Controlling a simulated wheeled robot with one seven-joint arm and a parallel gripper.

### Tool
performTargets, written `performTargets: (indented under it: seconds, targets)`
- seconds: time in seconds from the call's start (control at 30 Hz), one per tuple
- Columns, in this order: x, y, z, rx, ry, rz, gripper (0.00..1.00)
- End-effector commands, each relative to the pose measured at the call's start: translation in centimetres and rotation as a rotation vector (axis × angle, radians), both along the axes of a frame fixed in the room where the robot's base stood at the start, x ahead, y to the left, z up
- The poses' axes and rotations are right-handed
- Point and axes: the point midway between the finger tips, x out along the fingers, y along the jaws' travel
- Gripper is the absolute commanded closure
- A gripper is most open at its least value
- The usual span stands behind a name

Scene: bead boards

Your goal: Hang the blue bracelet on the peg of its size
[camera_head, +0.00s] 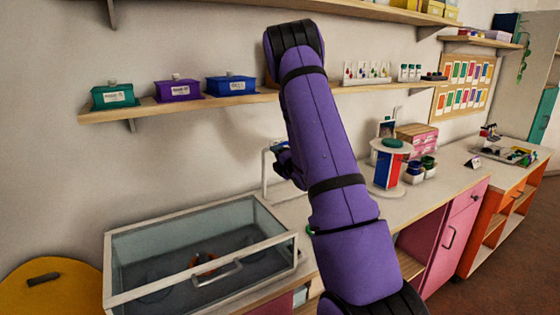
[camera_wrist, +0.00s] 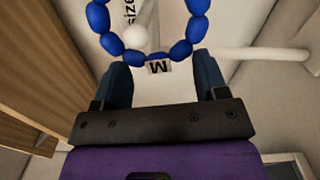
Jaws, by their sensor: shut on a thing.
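The blue bracelet (camera_wrist: 181,49) is a loop of blue beads with a small tile marked "M" (camera_wrist: 158,67). My gripper (camera_wrist: 161,76) is shut on it at the tile, and the loop extends beyond the fingers. A white peg with a round tip (camera_wrist: 133,37) shows inside the loop's outline in the wrist view. I cannot tell whether the loop is around the peg or only in line with it. A second white peg (camera_wrist: 265,54) extends to the right. In the head view my gripper (camera_head: 284,158) is mostly hidden by my arm, beside a white stand (camera_head: 265,172).
A glass-sided case (camera_head: 200,265) stands on the counter at lower left. A round display with a green top (camera_head: 391,165) stands to the right of my arm. A wall shelf (camera_head: 180,105) with green, purple and blue boxes runs above.

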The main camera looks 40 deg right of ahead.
Motion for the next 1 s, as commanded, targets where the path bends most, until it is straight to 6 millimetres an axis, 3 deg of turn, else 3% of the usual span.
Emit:
performTargets:
  seconds: [0.2,0.5,1.0]
  targets:
    - [1.2,-0.2,-0.2,0.001,0.001,0.001,0.57]
    - [1.5,-0.3,-1.3,0.0,0.0,0.001,0.57]
    - [1.5,-0.3,-1.5,0.0,0.0,0.0,0.57]
